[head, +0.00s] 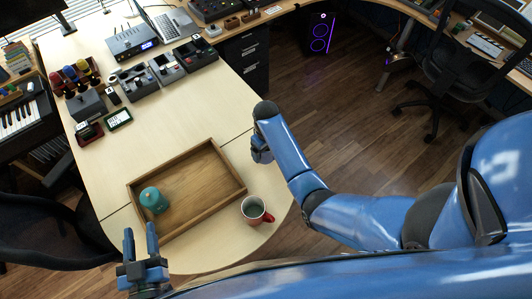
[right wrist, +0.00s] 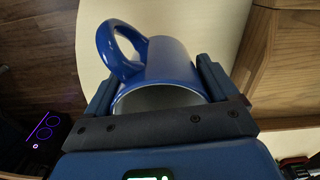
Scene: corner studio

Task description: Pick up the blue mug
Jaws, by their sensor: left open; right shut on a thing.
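The blue mug (right wrist: 172,62) shows large in the right wrist view, its handle toward the upper left and its open rim toward the camera. My right gripper (right wrist: 156,88) is shut on it, with one finger on each side of the body. In the head view my right gripper (head: 262,152) is at the right edge of the table, mostly covered by my forearm; the mug cannot be told apart there. I cannot tell whether the mug touches the table. My left gripper (head: 140,243) is open and empty, at the tray's near left corner.
A wooden tray (head: 205,155) on the pale table (head: 160,120) holds a teal lidded jar (head: 153,199). A red mug (head: 254,210) stands beside the tray's near right corner. Several devices and a laptop (head: 165,22) fill the far side. The table between them and the tray is clear.

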